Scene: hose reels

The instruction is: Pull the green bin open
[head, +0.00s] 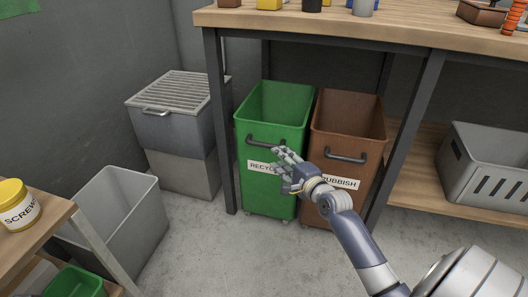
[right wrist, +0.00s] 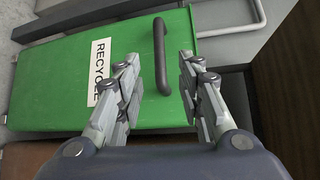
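The green bin (head: 255,195) stands under the workbench, open at the top, with a dark bar handle (head: 262,143) and a white RECYCLE label on its front. My right gripper (head: 283,158) is in front of the bin's front face, near the handle's right end, and hides part of the label. In the right wrist view the green bin (right wrist: 60,85) fills the left and middle. Its dark handle (right wrist: 160,60) lies between the two fingers of my open right gripper (right wrist: 160,85), which do not visibly touch it. My left gripper is not in view.
A brown RUBBISH bin (head: 358,123) stands close on the right of the green one. The workbench leg (head: 219,130) is just left of it. A grey bin (head: 145,240) and a lidded grey box (head: 180,135) stand further left. The floor in front is clear.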

